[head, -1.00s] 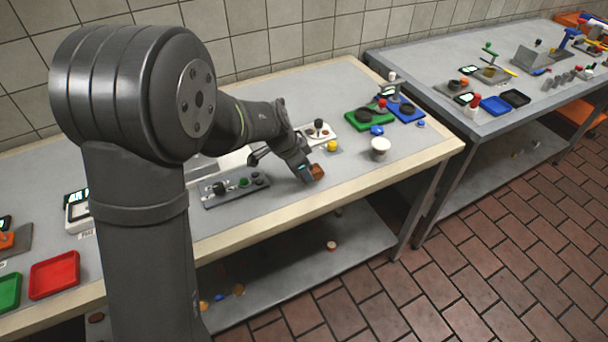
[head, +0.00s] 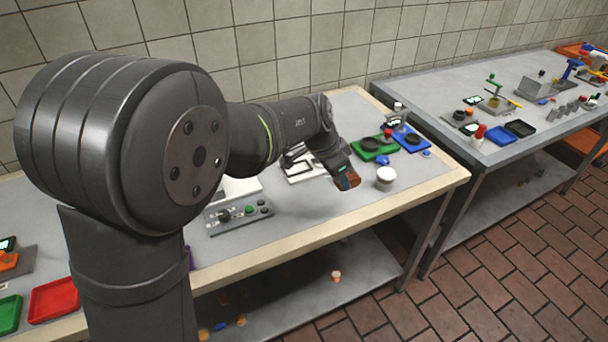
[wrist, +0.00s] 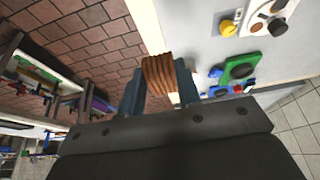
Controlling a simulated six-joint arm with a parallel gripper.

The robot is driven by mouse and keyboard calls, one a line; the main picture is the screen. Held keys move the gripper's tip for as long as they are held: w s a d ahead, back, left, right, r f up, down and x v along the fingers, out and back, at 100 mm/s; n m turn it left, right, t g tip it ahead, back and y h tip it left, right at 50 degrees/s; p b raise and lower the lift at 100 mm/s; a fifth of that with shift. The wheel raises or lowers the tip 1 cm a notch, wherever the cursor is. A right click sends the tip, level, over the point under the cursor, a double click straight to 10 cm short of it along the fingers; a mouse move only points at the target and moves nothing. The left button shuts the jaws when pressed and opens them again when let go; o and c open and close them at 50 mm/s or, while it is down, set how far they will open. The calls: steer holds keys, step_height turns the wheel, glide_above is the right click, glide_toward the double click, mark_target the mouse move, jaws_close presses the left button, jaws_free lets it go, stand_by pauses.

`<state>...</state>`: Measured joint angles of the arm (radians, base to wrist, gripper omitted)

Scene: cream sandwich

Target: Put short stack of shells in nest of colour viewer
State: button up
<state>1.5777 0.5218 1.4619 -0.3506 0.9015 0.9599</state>
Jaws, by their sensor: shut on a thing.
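A short brown stack of ribbed shells (head: 349,182) is between the fingertips of my gripper (head: 345,177). In the wrist view the stack (wrist: 160,76) shows its ridges between the two blue-grey fingers of my gripper (wrist: 160,90). It is held above the table, left of a white round cup. A green plate with a dark round recess (head: 361,153) and a blue plate with a dark round recess (head: 402,150) lie beyond it. I cannot tell for sure which item is the colour viewer.
The white cup (head: 386,179) stands near the table's front edge. A grey control panel (head: 238,220) with knobs lies to the left. A white plate (head: 303,172) is partly behind my arm. A red tray (head: 54,297) is far left. A second table (head: 480,135) stands right, across a gap.

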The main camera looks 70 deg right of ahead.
steer(key=w+d, duration=0.7)
steer(key=d, duration=0.2)
steer(key=w+d+f, duration=0.1)
steer(key=w+f, duration=0.1)
steer(key=w, duration=0.1)
steer(key=w+d+f, duration=0.1)
steer(key=w+f, duration=0.1)
steer(key=w, duration=0.2)
steer(key=w+d+f, duration=0.1)
steer(key=w+f, duration=0.1)
steer(key=w, duration=0.1)
steer(key=shift+w+d+f, duration=0.15)
steer(key=shift+w+d, duration=0.2)
steer(key=shift+w+f, duration=0.1)
steer(key=shift+w, duration=0.05)
steer(key=shift+f, duration=2)
steer(key=shift+f, duration=0.1)
steer(key=o, duration=0.6)
steer(key=shift+c, duration=0.2)
steer(key=o, duration=0.4)
